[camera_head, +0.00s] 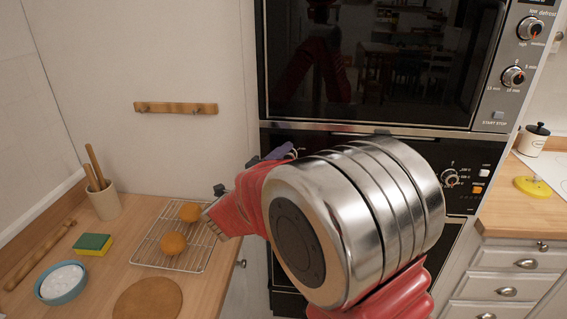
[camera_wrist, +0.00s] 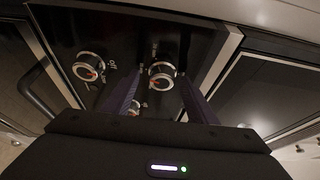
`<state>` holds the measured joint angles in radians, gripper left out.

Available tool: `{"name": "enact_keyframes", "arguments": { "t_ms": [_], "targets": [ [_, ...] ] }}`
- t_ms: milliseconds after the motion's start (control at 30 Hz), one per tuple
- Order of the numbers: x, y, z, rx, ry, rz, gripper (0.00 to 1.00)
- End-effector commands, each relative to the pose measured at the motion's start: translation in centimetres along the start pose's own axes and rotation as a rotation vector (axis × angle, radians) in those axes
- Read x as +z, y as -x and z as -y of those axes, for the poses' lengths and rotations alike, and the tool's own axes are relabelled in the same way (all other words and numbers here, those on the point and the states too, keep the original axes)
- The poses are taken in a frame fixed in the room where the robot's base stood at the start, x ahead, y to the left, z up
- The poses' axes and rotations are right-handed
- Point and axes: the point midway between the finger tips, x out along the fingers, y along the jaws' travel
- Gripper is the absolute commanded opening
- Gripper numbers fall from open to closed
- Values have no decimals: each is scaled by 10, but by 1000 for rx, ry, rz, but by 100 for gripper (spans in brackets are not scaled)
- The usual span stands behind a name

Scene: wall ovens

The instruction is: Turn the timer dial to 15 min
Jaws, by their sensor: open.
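The timer dial (camera_head: 513,76) is a round silver-rimmed knob with minute marks around it, on the right-hand panel of the upper oven. In the head view my gripper (camera_head: 282,152) is partly hidden behind my arm; a purple finger shows at the lower oven's panel, well left of and below the timer dial. In the wrist view my gripper (camera_wrist: 157,88) has its two fingers apart, with a dial (camera_wrist: 161,73) showing between them. I cannot tell whether they touch it.
Another dial (camera_head: 530,28) sits above the timer dial and a start-stop button (camera_head: 498,115) below it. The lower oven has a dial (camera_head: 449,180) at right. A wire rack (camera_head: 190,262) with two orange fruits stands on the left counter. The wrist view shows another dial (camera_wrist: 89,65).

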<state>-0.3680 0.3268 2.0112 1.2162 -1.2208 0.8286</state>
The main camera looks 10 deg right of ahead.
Motion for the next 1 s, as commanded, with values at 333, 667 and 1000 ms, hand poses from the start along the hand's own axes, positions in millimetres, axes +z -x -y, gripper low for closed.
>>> {"name": "enact_keyframes", "arguments": {
  "t_ms": [333,667,1000],
  "targets": [
    [2,6,2,-3,-1,3,52],
    [2,51,1,-2,-1,6,52],
    [2,104,0,-1,0,5,52]
  ]
}}
